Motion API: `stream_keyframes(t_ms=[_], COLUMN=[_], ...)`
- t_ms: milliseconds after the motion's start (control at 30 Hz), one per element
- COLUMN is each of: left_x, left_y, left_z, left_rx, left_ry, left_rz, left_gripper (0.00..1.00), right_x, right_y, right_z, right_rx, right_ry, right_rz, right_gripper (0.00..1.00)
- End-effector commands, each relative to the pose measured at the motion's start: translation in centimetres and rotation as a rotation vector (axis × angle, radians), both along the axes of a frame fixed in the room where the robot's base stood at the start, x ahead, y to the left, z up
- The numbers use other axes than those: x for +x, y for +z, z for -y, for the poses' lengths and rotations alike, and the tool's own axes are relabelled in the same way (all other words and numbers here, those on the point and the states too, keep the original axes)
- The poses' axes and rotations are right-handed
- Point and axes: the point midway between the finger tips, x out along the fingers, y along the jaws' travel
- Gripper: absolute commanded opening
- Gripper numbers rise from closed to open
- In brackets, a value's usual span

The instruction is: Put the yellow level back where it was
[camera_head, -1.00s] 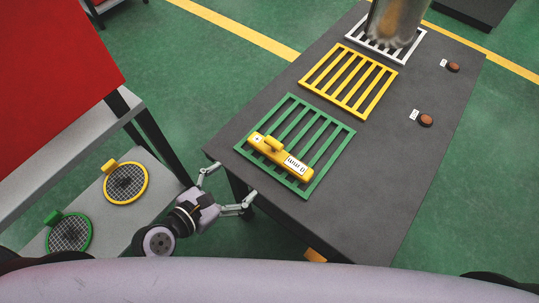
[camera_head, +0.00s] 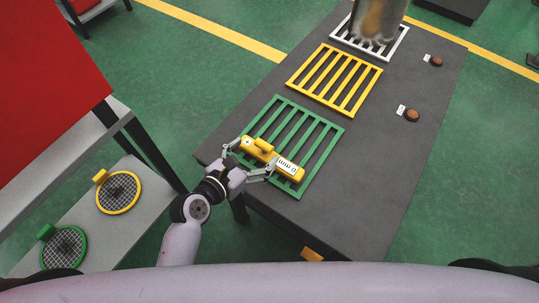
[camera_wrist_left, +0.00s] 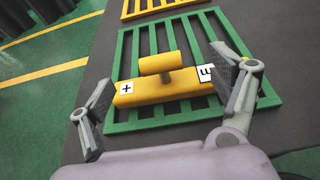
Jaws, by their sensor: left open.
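The yellow level (camera_head: 270,158) is a long yellow bar with a small handle on top and white labels. It lies on the green grate (camera_head: 320,152) on the dark table. It also shows in the left wrist view (camera_wrist_left: 165,89), ahead of my gripper. My left gripper (camera_head: 249,161) is open at the near side of the level, with its fingers spread toward the two ends. In the left wrist view my left gripper (camera_wrist_left: 168,100) has the bar between its spread fingers, and they do not clamp it. My right gripper is not in view.
A yellow grate (camera_head: 333,81) and a white grate (camera_head: 398,50) lie farther along the table (camera_head: 390,175). A metallic cylinder (camera_head: 378,18) stands over the white grate. Two brown buttons (camera_head: 412,115) are at the right. Yellow and green round mesh items (camera_head: 119,192) lie on a grey shelf at left.

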Motion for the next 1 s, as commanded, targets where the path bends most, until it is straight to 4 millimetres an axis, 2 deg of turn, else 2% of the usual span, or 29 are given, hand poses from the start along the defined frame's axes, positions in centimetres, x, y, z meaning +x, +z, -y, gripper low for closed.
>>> stream_keyframes(t_ms=[300,633,1000], left_x=[3.3,3.8,3.7], left_y=[-1.6,-1.9,-1.9], left_z=[2.4,2.8,2.7], left_rx=[0.0,0.0,0.0], left_ry=[0.0,0.001,0.001], left_rz=[0.001,0.0,0.0], left_gripper=[0.84,0.84,0.59], right_x=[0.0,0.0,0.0], right_y=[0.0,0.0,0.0], right_z=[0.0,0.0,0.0], right_rx=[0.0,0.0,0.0], right_ry=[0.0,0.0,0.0], right_rz=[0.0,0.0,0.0], right_gripper=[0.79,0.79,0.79])
